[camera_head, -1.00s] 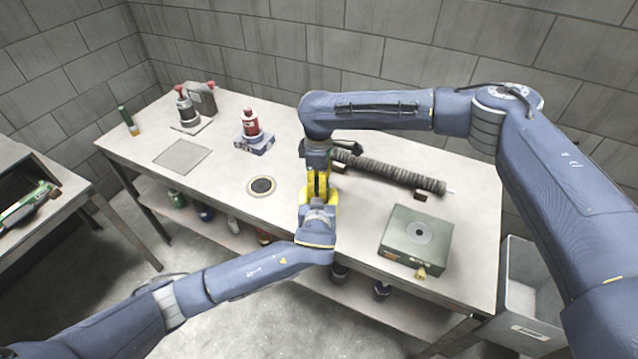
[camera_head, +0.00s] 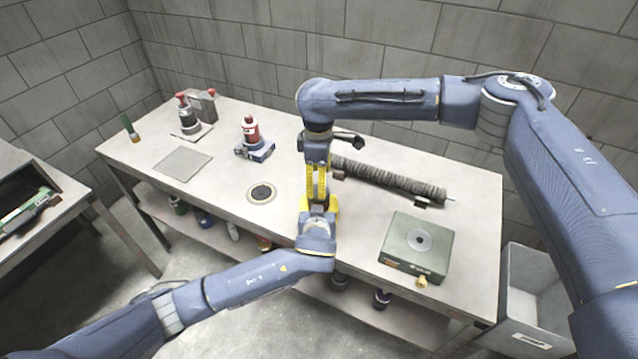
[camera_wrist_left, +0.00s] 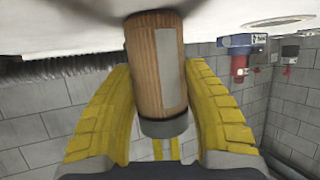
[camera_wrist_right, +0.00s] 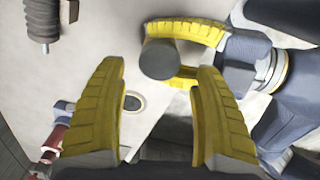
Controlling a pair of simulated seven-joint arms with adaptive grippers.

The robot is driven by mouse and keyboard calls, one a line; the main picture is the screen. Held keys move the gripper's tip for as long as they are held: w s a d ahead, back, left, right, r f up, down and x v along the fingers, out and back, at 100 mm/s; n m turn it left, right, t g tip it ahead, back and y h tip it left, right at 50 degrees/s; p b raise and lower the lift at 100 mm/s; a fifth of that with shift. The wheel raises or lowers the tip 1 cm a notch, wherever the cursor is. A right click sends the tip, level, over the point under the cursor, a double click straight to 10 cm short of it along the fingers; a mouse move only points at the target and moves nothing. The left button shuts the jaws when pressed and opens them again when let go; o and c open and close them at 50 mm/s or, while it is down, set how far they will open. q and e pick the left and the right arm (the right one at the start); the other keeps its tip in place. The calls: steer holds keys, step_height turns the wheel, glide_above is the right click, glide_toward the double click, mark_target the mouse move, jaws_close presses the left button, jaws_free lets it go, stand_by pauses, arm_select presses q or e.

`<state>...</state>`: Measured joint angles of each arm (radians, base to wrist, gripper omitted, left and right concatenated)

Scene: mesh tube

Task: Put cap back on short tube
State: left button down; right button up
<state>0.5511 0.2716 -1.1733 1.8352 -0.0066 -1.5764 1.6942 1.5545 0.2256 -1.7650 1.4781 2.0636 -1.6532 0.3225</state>
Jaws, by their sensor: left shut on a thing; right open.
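My left gripper (camera_head: 317,180) is shut on a short brown tube (camera_wrist_left: 156,62) with a pale grey label and a dark grey end (camera_wrist_left: 163,127). It holds the tube above the table. In the right wrist view the dark round end (camera_wrist_right: 159,59) shows between the left fingers; I cannot tell if this end is the cap. My right gripper (camera_wrist_right: 160,95) is open and empty, above the left one, with the tube's end in front of its fingers. In the head view the right fingers and the tube are mostly hidden.
A long ribbed mesh tube (camera_head: 400,183) lies on the table behind the grippers. A green box (camera_head: 400,255) with a round disc stands front right. A red bottle (camera_head: 251,132) on a blue base stands further left. The round pad (camera_head: 252,197) and square plate (camera_head: 183,163) are clear.

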steer(key=shift+o, duration=0.5)
steer(key=n, duration=0.4)
steer(key=shift+s+a+r, duration=0.1)
steer(key=shift+a+r, duration=0.05)
steer(key=shift+r, duration=0.2)
steer(key=n, duration=0.2)
steer(key=r+n, duration=0.1)
steer(key=n, duration=0.7)
steer(key=shift+r, duration=0.35)
steer(key=n, duration=0.5)
steer(key=shift+r, duration=0.4)
steer(key=shift+d+f, duration=0.2)
steer(key=shift+f, duration=3.8)
